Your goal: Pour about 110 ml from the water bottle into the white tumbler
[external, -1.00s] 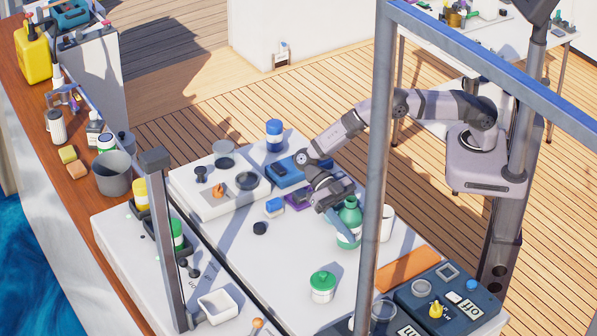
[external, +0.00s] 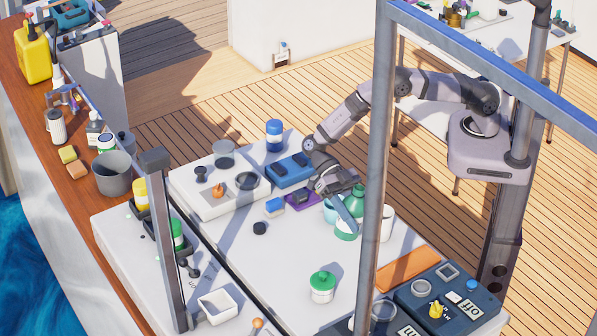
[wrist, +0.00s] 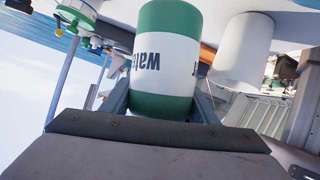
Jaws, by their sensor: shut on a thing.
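The water bottle (external: 356,199) is green with a white label band, and it stands out large in the wrist view (wrist: 166,50) with its lettering upside down. My gripper (external: 347,218) is shut around the bottle, with one finger on each side in the wrist view (wrist: 163,103). The white tumbler (external: 387,224) is just right of the bottle, partly behind the grey post. It also shows to the right of the bottle in the wrist view (wrist: 242,52). The bottle's mouth, its exact tilt and any water in the tumbler cannot be made out.
A grey post (external: 376,150) crosses in front of the work area. A green-lidded jar (external: 322,287) stands nearer the camera. An orange mat (external: 408,268) and a dark blue panel (external: 447,300) lie at right. A purple item (external: 300,199) and a blue box (external: 289,170) are behind left.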

